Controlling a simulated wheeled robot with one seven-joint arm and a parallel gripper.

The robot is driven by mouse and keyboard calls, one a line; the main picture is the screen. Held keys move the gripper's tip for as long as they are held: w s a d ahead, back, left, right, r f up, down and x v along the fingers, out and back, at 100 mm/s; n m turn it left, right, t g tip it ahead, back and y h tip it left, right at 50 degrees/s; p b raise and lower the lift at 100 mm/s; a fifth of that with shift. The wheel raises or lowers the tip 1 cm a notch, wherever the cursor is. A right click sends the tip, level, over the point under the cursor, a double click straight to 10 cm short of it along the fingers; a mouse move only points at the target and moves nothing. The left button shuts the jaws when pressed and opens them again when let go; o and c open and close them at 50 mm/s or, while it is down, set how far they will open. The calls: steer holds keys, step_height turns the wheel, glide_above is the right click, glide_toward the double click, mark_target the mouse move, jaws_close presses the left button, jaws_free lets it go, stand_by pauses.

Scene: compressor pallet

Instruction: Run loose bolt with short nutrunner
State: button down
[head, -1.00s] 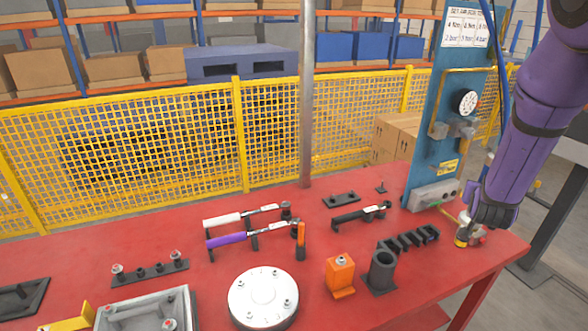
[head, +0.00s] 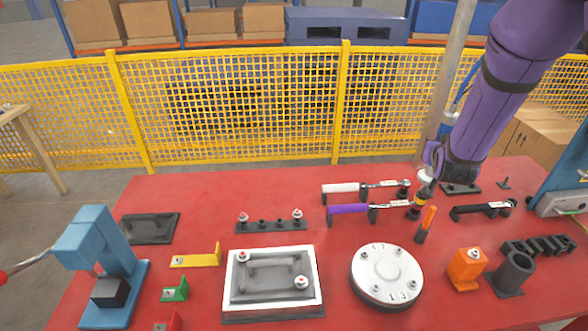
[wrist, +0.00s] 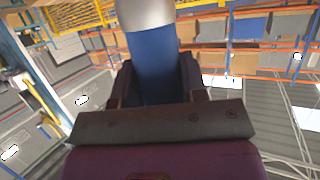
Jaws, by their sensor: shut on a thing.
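My gripper (head: 432,172) is shut on a slim tool, which I take to be the short nutrunner (head: 421,192). It hangs down with a yellow band and a dark lower end, beside the head end of the purple torque wrench. In the wrist view the held tool (wrist: 154,66) shows a blue body and a silver part between the fingers. The round grey cover (head: 372,284) carries several bolts. The white-edged plate (head: 231,305) has a bolt (head: 242,257) at back left and a red-ringed bolt (head: 301,282) at front right. I cannot tell which bolt is loose.
An orange-handled tool (head: 427,219) stands close to the held tool. A white wrench (head: 345,187) and purple wrench (head: 350,209) lie on stands behind the cover. An orange block (head: 466,270) and dark cup (head: 513,274) are at right. A blue press (head: 100,262) is at left.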

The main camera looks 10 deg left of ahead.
steer(key=s+a+r+n+g+y, duration=0.1)
steer(key=s+a+n+y, duration=0.3)
steer(key=a, duration=1)
steer(key=s+a+r+n+g+y, duration=0.1)
steer(key=s+a+n+y, duration=0.3)
steer(key=a, duration=0.9)
steer(key=s+a+r+n+g+y, duration=0.2)
steer(key=s+a+n+g+y, duration=0.3)
steer(key=s+a, duration=1.4)
steer(key=shift+s+r+n+y, duration=0.25)
steer(key=shift+s+n+y, duration=0.15)
steer(key=shift+n+y, duration=0.1)
